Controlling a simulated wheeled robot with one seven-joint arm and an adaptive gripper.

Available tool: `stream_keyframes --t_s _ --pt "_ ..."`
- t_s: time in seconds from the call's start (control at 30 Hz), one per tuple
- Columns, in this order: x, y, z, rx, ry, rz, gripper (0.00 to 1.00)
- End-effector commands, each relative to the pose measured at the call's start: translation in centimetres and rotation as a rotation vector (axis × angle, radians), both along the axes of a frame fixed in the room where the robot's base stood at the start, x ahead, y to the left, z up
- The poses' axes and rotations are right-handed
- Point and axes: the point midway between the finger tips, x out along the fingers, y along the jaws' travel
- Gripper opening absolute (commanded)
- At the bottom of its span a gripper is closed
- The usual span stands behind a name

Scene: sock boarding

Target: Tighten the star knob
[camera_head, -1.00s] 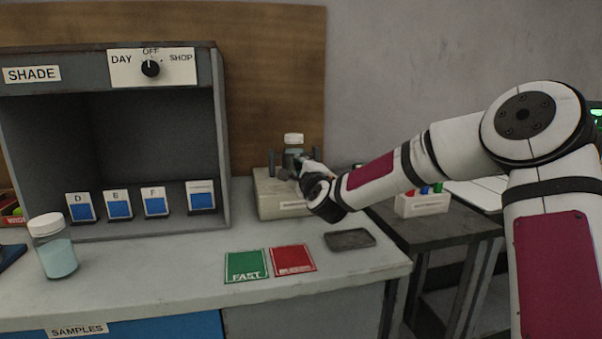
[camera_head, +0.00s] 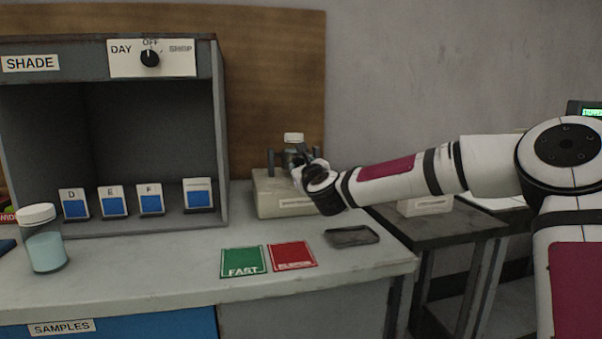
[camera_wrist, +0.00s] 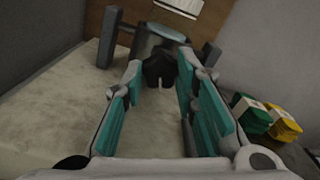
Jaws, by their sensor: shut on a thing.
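The star knob (camera_wrist: 160,69) is a dark lobed knob at the front of a clamp on a pale box-shaped device (camera_head: 262,205). My gripper (camera_wrist: 158,76) is shut on the knob, one finger on each side. In the head view my gripper (camera_head: 306,166) is at the front right of the device, and my wrist hides the knob.
A shade cabinet (camera_head: 222,130) with sample cards stands at left. A capped jar (camera_head: 45,240) stands on the counter's left. Green (camera_head: 243,262) and red (camera_head: 292,255) mats and a dark tray (camera_head: 351,237) lie in front of the device. A lower side table (camera_head: 440,235) is at right.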

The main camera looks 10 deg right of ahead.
Motion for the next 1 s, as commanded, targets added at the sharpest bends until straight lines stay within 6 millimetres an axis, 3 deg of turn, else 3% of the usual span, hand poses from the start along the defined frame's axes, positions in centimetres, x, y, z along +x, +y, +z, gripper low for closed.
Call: stream_keyframes --t_s 0.4,0.93,0.97,1.0 --pt "0.03 -0.16 -0.14 0.183 0.001 -0.004 0.00" --pt "0.03 -0.17 -0.13 0.205 0.002 -0.003 0.00" --pt "0.03 -0.18 -0.14 0.205 0.002 -0.003 0.29" --pt "0.03 -0.17 -0.13 0.205 0.002 -0.003 0.38"
